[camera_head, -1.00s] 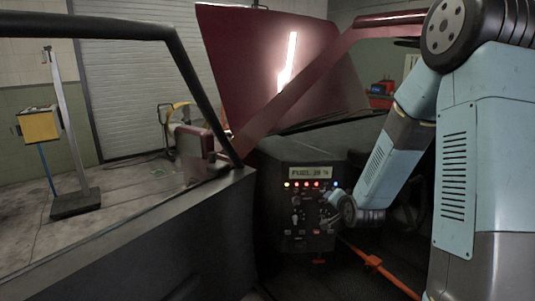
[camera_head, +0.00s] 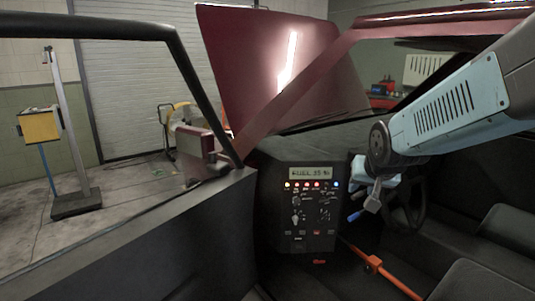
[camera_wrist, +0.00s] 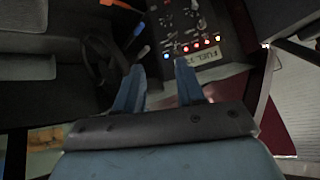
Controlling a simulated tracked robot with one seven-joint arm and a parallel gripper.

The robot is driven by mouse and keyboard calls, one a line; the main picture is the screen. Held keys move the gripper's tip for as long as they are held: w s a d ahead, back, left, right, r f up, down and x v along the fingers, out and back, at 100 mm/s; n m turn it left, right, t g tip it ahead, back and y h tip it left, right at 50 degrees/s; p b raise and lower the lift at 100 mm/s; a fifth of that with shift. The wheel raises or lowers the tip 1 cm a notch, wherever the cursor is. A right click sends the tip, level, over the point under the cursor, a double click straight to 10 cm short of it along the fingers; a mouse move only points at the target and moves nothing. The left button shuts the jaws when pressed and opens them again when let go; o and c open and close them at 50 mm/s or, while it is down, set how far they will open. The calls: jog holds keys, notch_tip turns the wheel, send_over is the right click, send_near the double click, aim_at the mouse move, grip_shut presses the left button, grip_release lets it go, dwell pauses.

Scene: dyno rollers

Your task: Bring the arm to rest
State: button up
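My gripper (camera_head: 363,207) hangs in the car's cabin, to the right of the dark control panel (camera_head: 299,252) and apart from it. In the wrist view my gripper (camera_wrist: 159,66) shows two blue fingers spread apart with nothing between them, so it is open and empty. My forearm reaches in from the right edge of the head view. The panel has a lit display reading about FUEL 35 %, a row of coloured lights and several knobs and switches. It also shows upside down in the wrist view (camera_wrist: 208,20).
A steering wheel (camera_head: 417,212) stands just right of my gripper, with dark seats (camera_head: 505,232) further right. A yellow box stand (camera_head: 40,125) is outside.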

jog(key=s+r+n+g, duration=0.1)
jog(key=s+r, duration=0.1)
jog(key=s, duration=0.6)
jog(key=s+r+n+g, duration=0.1)
jog(key=s+r, duration=0.1)
jog(key=s, duration=0.6)
jog(key=shift+s+r+g, duration=0.2)
jog(key=shift+r+g, duration=0.05)
jog(key=shift+g, duration=0.05)
jog(key=shift+o, duration=0.4)
jog(key=shift+d, duration=0.1)
